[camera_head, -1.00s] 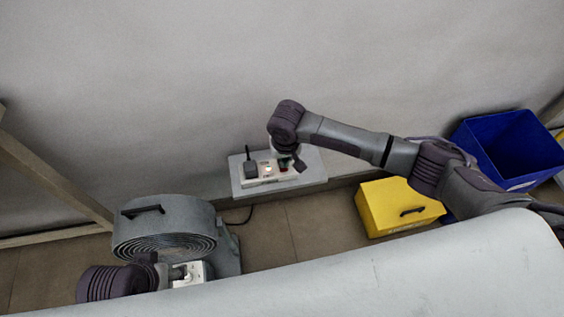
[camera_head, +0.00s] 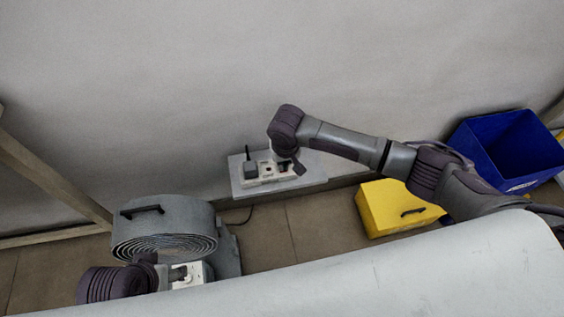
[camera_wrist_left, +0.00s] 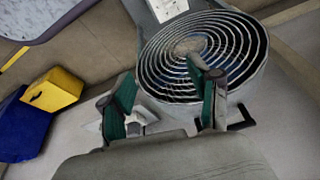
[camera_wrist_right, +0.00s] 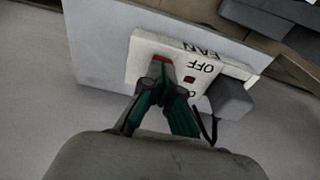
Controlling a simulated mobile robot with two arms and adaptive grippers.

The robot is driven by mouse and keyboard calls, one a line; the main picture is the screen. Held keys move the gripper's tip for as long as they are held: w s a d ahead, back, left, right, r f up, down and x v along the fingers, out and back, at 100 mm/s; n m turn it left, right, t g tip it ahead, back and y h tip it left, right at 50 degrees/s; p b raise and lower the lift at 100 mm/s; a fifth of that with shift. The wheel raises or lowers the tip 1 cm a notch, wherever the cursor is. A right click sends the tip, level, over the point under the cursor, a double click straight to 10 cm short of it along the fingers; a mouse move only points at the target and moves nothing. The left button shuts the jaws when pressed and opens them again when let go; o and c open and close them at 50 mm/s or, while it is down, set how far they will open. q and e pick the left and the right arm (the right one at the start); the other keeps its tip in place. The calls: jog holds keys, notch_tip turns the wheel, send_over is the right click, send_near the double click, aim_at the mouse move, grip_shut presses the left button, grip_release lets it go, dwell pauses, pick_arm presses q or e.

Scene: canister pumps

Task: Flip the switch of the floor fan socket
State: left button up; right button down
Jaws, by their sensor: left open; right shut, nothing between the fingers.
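The fan socket (camera_wrist_right: 185,62) is a white plate with the words FAN and OFF, upside down in the right wrist view, and a red switch part. It sits on a grey panel by the wall, and the socket also shows in the head view (camera_head: 266,179). A dark plug (camera_wrist_right: 232,97) is in it. My right gripper (camera_wrist_right: 160,72) is shut and empty, its fingertips at the red switch part and hiding some of it. I cannot tell the switch's position. The floor fan (camera_head: 165,228) is grey with a spiral grille. My left gripper (camera_wrist_left: 165,95) is open and empty in front of the fan.
A yellow box (camera_head: 385,213) with a black handle stands right of the socket. A blue bin (camera_head: 475,150) stands farther right. The floor between fan and yellow box is mostly clear.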

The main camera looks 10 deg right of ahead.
jog(key=shift+r+p, duration=0.45)
jog(key=shift+p, duration=0.1)
jog(key=shift+r+p, duration=0.9)
jog(key=shift+p, duration=0.3)
jog(key=shift+r, duration=0.1)
jog(key=shift+r+p, duration=0.55)
jog(key=shift+p, duration=0.3)
jog(key=shift+r+p, duration=0.7)
jog(key=shift+p, duration=0.15)
jog(key=shift+r+p, duration=0.4)
jog(key=shift+p, duration=0.1)
pick_arm(q)
jog(key=s+f, duration=0.2)
jog(key=f, duration=0.9)
jog(key=s+f+g+p, duration=0.1)
jog(key=s+f, duration=0.1)
jog(key=f, duration=0.9)
jog(key=shift+s+a+f+g, duration=0.15)
jog(key=shift+s+f+g, duration=0.05)
jog(key=shift+f+g, duration=0.15)
pick_arm(e)
jog(key=shift+r, duration=0.4)
